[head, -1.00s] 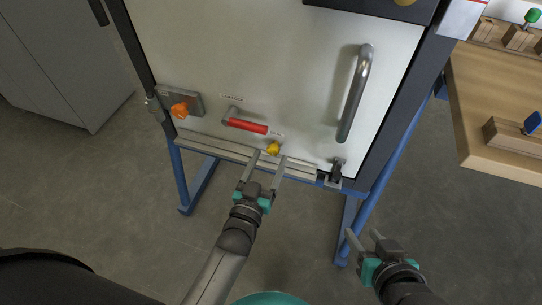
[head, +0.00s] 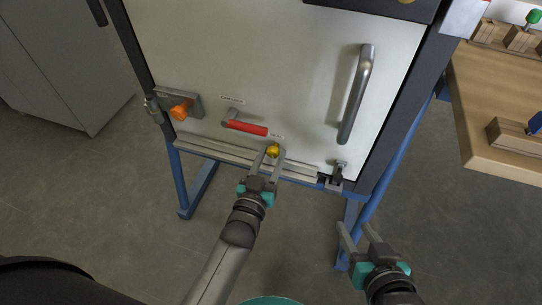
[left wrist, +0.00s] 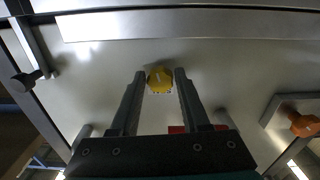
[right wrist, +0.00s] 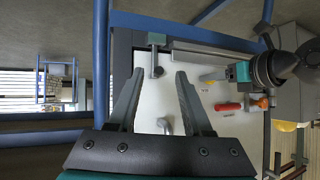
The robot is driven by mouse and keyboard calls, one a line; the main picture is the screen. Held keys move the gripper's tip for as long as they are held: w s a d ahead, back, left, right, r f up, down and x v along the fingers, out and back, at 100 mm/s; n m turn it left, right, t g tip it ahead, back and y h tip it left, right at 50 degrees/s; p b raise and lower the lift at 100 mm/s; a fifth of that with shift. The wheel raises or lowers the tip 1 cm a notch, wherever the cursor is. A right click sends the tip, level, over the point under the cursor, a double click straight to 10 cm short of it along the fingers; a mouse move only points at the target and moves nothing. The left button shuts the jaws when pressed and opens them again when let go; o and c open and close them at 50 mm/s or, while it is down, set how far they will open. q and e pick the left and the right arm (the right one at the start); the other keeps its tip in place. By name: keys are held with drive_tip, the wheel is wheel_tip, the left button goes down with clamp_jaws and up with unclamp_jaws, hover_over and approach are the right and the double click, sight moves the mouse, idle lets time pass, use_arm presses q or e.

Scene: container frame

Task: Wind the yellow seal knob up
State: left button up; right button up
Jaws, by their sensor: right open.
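The yellow seal knob (head: 273,151) sits low on the white door panel, below the red lever handle (head: 246,127). My left gripper (head: 273,153) reaches up to it, with one finger on each side of the knob. In the left wrist view the knob (left wrist: 160,80) lies between the two fingertips (left wrist: 160,73), with a small gap showing on both sides. The left gripper is open around the knob. My right gripper (head: 355,230) is open and empty, in front of the frame's lower right leg and away from the panel.
An orange knob (head: 181,110) on a grey plate is at the panel's left. A long vertical bar handle (head: 356,95) and a small dark latch (head: 338,175) are at the right. A metal rail (head: 215,148) runs below. A wooden table (head: 500,95) stands at the right.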

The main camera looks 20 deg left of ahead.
use_arm(q)
clamp_jaws()
idle(0.3)
